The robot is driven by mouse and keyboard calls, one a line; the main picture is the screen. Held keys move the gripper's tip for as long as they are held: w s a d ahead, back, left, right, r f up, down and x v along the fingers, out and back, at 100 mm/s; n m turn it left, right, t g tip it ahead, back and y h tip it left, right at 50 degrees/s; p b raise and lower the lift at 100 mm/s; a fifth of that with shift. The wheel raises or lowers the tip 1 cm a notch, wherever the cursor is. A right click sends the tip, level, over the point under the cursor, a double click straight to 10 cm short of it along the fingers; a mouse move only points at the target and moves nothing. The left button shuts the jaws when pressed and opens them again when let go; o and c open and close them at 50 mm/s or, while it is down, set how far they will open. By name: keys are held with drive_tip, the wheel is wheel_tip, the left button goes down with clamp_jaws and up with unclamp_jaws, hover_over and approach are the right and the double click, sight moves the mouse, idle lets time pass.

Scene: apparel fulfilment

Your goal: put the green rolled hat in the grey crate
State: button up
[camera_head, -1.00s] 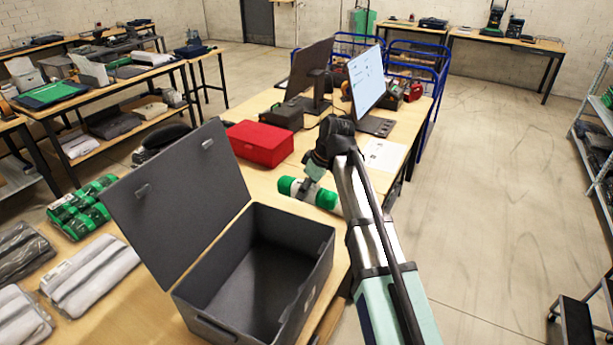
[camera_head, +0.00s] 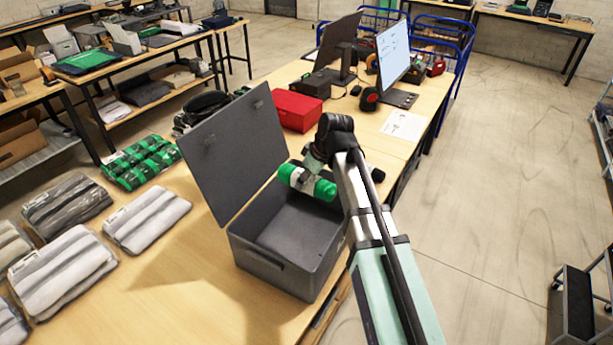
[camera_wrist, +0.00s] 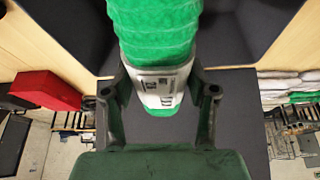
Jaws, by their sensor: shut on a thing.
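The green rolled hat (camera_head: 324,189) has a white label band around its middle. My gripper (camera_head: 306,176) is shut on it around the band. In the head view the hat is over the far part of the open grey crate (camera_head: 270,270), near its back rim. The crate's lid (camera_head: 232,150) stands open on the left. The crate's visible floor is empty. In the wrist view the hat (camera_wrist: 155,40) lies between the two fingers (camera_wrist: 160,95), with dark grey crate surfaces (camera_wrist: 240,80) behind it. The gripper's fingertips are partly hidden in the head view.
A red box (camera_head: 297,110) stands behind the crate, with a monitor (camera_head: 393,53) farther back. Green packs (camera_head: 138,162) and white and grey packs (camera_head: 147,218) lie on the table to the left. Bare table shows in front of the crate.

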sight(306, 188)
drive_tip(key=shift+s+f+b, duration=0.1)
drive_tip(key=shift+f+b, duration=0.9)
drive_tip(key=shift+f, duration=1.05)
drive_tip(key=o, duration=1.3)
drive_tip(key=shift+c, duration=0.2)
drive_tip(key=shift+r, duration=0.1)
drive_tip(key=v, duration=1.2)
drive_tip(key=shift+a, duration=0.15)
